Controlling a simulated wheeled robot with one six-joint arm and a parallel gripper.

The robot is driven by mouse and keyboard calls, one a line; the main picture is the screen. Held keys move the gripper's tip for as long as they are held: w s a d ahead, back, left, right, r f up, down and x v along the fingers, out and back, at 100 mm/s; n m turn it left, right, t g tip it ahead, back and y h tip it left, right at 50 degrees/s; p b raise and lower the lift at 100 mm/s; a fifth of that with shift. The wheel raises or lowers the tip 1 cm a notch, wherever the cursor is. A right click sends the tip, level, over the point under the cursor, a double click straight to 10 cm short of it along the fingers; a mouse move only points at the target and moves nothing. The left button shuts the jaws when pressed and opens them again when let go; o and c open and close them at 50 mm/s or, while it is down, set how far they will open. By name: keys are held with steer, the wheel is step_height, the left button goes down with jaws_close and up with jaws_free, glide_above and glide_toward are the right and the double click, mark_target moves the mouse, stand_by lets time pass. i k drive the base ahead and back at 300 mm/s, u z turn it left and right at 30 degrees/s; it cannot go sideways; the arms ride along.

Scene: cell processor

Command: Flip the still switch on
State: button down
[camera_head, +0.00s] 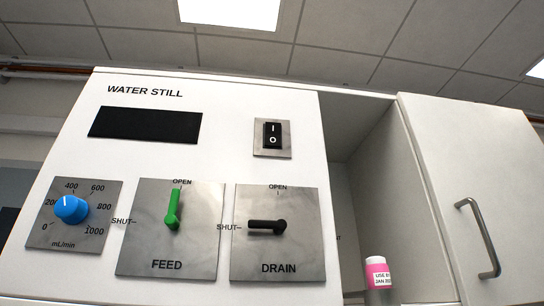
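The still switch (273,134) is a black rocker on a small metal plate (258,144) at the upper right of the white water still panel. It is marked I at the top and O at the bottom. I cannot tell which half is pressed in. The dark display (145,125) under the WATER STILL label looks blank. My gripper is not in view.
Below are a blue flow knob (71,209), a green FEED lever (172,208) pointing to OPEN, and a black DRAIN lever (267,227) pointing to SHUT. At right, an open compartment holds a pink-labelled bottle (377,272) beside a door with a handle (479,238).

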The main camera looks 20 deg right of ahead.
mark_target(273, 130)
steer(key=z, duration=1.25)
steer(key=k, duration=1.05)
steer(key=u, duration=1.3)
steer(key=i, duration=0.5)
